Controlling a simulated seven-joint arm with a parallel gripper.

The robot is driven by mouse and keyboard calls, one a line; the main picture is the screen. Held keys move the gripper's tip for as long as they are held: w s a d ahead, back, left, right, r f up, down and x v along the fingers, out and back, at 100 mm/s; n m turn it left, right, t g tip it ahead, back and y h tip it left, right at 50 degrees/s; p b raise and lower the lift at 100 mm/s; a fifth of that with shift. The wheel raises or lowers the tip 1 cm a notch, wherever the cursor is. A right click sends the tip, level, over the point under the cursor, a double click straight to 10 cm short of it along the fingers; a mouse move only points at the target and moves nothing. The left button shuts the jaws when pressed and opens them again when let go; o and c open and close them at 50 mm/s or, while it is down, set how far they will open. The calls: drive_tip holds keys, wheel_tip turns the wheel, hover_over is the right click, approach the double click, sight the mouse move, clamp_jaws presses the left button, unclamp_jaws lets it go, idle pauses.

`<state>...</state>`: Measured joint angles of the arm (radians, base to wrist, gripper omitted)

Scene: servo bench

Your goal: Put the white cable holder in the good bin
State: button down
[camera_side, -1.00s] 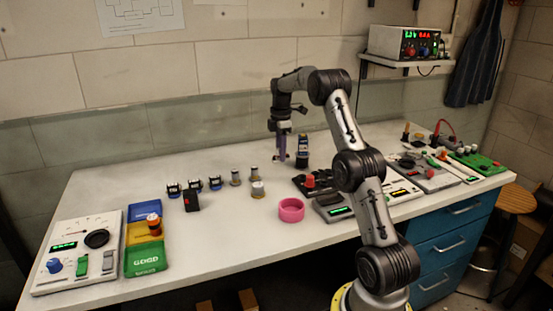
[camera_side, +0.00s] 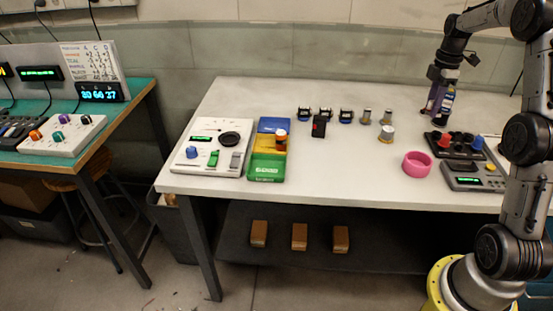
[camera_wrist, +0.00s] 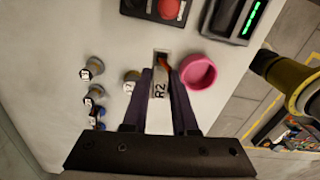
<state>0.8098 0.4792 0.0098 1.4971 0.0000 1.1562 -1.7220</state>
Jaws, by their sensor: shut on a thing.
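My gripper (camera_wrist: 162,75) is shut on a small pale piece marked R2 (camera_wrist: 159,88), with an orange-red part near its tip. I cannot tell surely that this is the white cable holder. In the side view my gripper (camera_side: 430,108) is over the back right of the white bench, and the held piece is too small to make out. The green bin (camera_side: 266,173), whose lettering looks like GOOD, is at the front of a blue, yellow and green bin row on the left of the bench.
An orange and black cylinder (camera_side: 281,140) stands in the yellow bin (camera_side: 262,144). The bench's front middle is clear.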

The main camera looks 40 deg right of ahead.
drive_tip(key=w+a+n, duration=0.4)
drive_tip(key=a+n, duration=0.1)
drive_tip(key=a, duration=0.4)
drive_tip(key=w+a+n, duration=0.4)
drive_tip(key=a, duration=0.5)
drive_tip(key=a+r+n, duration=0.1)
drive_tip(key=a+n, duration=0.7)
drive_tip(key=a, duration=1.4)
hover_over(267, 170)
drive_tip(key=s, duration=0.1)
wheel_tip(267, 170, down, 9)
drive_tip(key=shift+r, duration=0.1)
drive_tip(key=shift+w+f, duration=0.5)
drive_tip(key=shift+f, duration=1.6)
drive_tip(key=shift+f, duration=0.15)
drive_tip(key=c, duration=0.7)
unclamp_jaws()
drive_tip(key=shift+s, duration=0.1)
